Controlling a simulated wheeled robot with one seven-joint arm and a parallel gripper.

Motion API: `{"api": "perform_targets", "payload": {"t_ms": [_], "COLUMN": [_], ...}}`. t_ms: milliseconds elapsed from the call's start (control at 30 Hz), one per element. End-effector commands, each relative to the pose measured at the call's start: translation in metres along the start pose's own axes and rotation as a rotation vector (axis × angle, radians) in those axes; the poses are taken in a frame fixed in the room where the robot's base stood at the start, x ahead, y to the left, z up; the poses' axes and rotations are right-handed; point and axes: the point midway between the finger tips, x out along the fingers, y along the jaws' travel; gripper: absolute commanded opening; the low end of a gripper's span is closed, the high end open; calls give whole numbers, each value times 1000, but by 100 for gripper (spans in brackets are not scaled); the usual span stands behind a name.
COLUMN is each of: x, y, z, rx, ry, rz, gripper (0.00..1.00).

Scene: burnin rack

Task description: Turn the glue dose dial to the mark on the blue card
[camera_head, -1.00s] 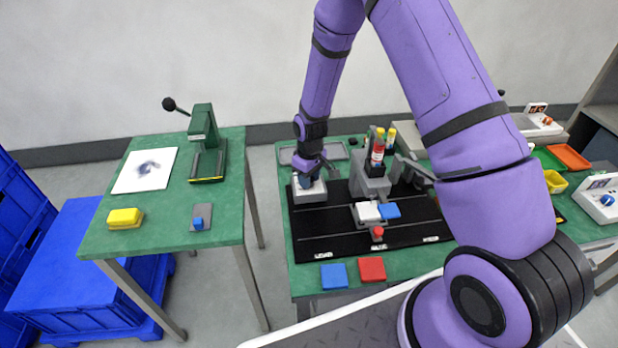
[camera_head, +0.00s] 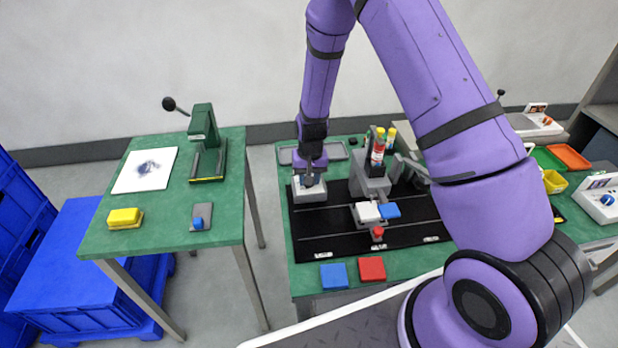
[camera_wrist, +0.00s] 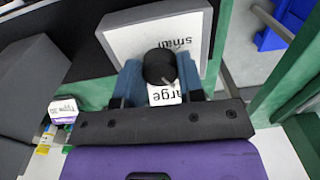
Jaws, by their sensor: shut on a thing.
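The glue dose dial (camera_wrist: 159,66) is a round black knob with a pale pointer line. It sits on a light grey box (camera_head: 312,196), whose white face in the wrist view (camera_wrist: 140,40) reads "small" and, partly covered, "arge". My gripper (camera_head: 309,180) is at this box from above, its blue fingers on either side of the knob and shut on it. The fingers hide part of the lettering. A flat blue square (camera_head: 334,275), which looks like the blue card, lies at the bench's front edge; I cannot make out a mark on it.
A red square (camera_head: 372,269) lies right of the blue one. A grey fixture (camera_head: 372,187) with red and yellow glue tubes stands right of the dial box. White and blue blocks (camera_head: 389,211) are before it. A green side table (camera_head: 165,225) stands left, across a gap.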

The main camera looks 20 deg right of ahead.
Motion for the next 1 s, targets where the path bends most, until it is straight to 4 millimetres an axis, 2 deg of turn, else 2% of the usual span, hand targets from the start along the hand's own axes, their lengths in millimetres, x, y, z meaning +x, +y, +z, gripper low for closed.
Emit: {"api": "perform_targets", "payload": {"t_ms": [300, 833, 867, 933, 1000], "x": [-1, -1, -1, 0, 0], "y": [0, 0, 0, 0, 0], "z": [0, 0, 0, 0, 0], "rx": [114, 135, 135, 135, 134], "ry": [6, 6, 6, 6, 6], "rz": [0, -1, -1, -1, 0], "gripper": [12, 12, 42, 58, 61]}}
